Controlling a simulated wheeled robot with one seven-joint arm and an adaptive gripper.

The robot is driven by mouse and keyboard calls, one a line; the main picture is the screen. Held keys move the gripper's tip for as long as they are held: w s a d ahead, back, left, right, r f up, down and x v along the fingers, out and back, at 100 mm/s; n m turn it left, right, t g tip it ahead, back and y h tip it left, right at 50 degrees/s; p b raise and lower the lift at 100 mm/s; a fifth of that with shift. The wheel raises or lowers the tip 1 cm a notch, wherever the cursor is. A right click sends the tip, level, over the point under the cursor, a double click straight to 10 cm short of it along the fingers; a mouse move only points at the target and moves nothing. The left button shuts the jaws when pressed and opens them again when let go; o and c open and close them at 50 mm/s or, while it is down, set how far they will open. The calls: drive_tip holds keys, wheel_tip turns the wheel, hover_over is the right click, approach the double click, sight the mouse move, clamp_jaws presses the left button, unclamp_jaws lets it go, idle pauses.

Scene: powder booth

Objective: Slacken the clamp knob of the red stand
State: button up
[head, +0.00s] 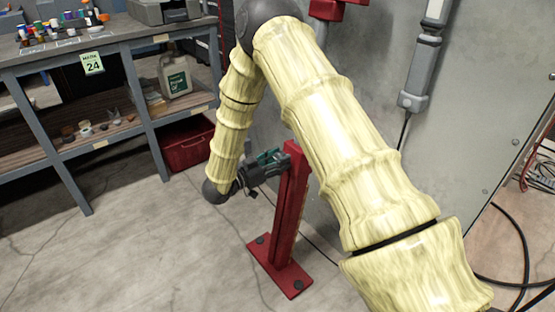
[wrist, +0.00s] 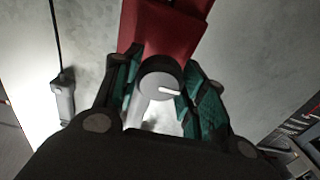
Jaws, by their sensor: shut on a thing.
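The red stand (head: 287,215) is upright on the floor on a flat red base plate (head: 278,266). In the wrist view, its red post (wrist: 165,30) fills the top middle. The round grey clamp knob (wrist: 158,84), with a white line on its face, sits in front of the post. My gripper (wrist: 162,90) is shut on the knob, with a green pad on each side of it. In the head view, my gripper (head: 270,158) meets the upper part of the post from the left; the knob is hidden there.
A workbench (head: 60,55) with small bottles and shelves stands at the left. A red crate (head: 187,143) lies on the floor behind my arm. A grey wall panel (head: 375,60) is close behind the stand. Black cables (head: 520,240) lie at the right. The front left floor is clear.

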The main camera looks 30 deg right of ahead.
drive_tip(key=shift+r+n+t+p, duration=0.2)
drive_tip(key=shift+n+p, duration=0.65)
drive_tip(key=shift+p, duration=0.45)
drive_tip(key=shift+r+n+t+p, duration=0.1)
drive_tip(key=shift+r+n+p, duration=0.05)
drive_tip(key=shift+n+p, duration=0.9)
drive_tip(key=n+t+y+p, duration=0.1)
drive_tip(key=n+p, duration=0.5)
drive_tip(key=p, duration=0.1)
drive_tip(key=shift+s+p, duration=0.1)
drive_tip(key=shift+p, duration=0.3)
drive_tip(key=n+p, duration=0.2)
drive_tip(key=n, duration=0.1)
drive_tip(key=n+p, duration=0.2)
drive_tip(key=n, duration=0.1)
drive_tip(key=shift+f+t+y, duration=0.1)
drive_tip(key=shift+t+y, duration=0.2)
drive_tip(key=n+p, duration=0.3)
drive_tip(key=n, duration=0.2)
drive_tip(key=shift+f+y, duration=0.1)
drive_tip(key=shift+y, duration=0.3)
drive_tip(key=shift+n, duration=0.3)
drive_tip(key=o, duration=1)
